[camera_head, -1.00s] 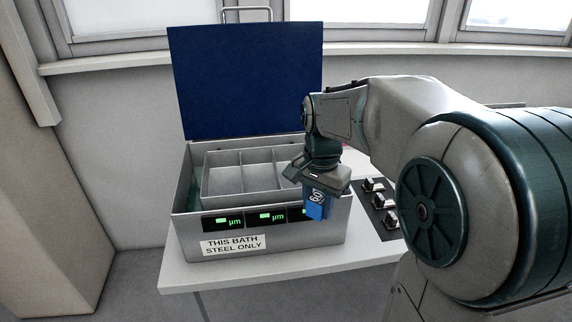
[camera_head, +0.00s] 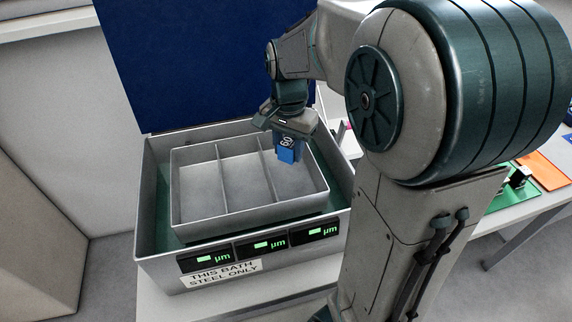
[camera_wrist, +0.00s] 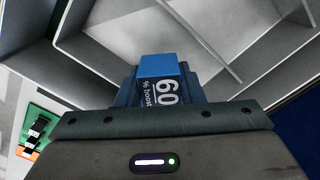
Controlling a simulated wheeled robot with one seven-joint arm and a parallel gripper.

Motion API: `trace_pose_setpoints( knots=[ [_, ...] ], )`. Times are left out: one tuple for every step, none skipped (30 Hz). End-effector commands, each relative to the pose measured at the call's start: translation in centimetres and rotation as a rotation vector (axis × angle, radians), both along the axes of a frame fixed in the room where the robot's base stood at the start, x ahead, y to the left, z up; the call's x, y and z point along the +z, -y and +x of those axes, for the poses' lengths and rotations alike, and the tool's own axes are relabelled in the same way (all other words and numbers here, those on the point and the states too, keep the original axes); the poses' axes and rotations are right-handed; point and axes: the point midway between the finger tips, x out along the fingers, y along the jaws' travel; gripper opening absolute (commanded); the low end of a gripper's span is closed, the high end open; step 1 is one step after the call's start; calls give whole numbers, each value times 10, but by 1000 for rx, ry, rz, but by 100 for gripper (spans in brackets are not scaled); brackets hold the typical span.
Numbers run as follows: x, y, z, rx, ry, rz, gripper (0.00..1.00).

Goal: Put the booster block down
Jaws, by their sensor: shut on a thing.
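The booster block (camera_head: 287,150) is blue with a white "60" on it; in the wrist view (camera_wrist: 160,80) "% boost" can also be read. My gripper (camera_head: 286,135) is shut on it and points down. In the head view the block shows over the right compartment of the grey three-part tray (camera_head: 223,178); I cannot tell how high it is above the tray floor. The tray sits inside the grey bath box (camera_head: 160,262), labelled "THIS BATH STEEL ONLY". The three compartments look empty. The gripper hides part of the block.
The bath's blue lid (camera_head: 200,60) stands open behind it. Three green "µm" displays (camera_head: 262,245) are on the bath's front. Green (camera_head: 512,192) and orange (camera_head: 543,170) mats lie on a bench at the right. My own arm covers the middle right.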

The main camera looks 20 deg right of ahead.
Motion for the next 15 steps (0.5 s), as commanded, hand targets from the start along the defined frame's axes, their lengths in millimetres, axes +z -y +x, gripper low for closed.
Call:
trace_pose_setpoints(
  knots=[
    [-10,1,-1,-2,-5,-1,10],
    [-15,1,0,-3,-4,-1,10],
    [-20,1,-1,-4,-3,-1,10],
    [-24,1,0,-4,-2,-1,10],
    [-26,2,0,-4,-3,-1,10],
    [-29,2,0,-4,-1,-1,10],
    [-32,2,0,-4,-1,-1,10],
    [-35,2,0,-4,-1,-1,10],
    [-40,2,0,-4,-3,-1,10],
    [-45,2,-1,-5,-3,-1,10],
    [-50,2,0,-5,-4,-1,10],
    [-56,2,0,-6,-2,-1,10],
    [-59,2,0,-6,-4,-1,10],
    [-62,2,0,-5,-2,-1,10],
    [-65,2,0,-5,-1,-1,10]
  ],
)
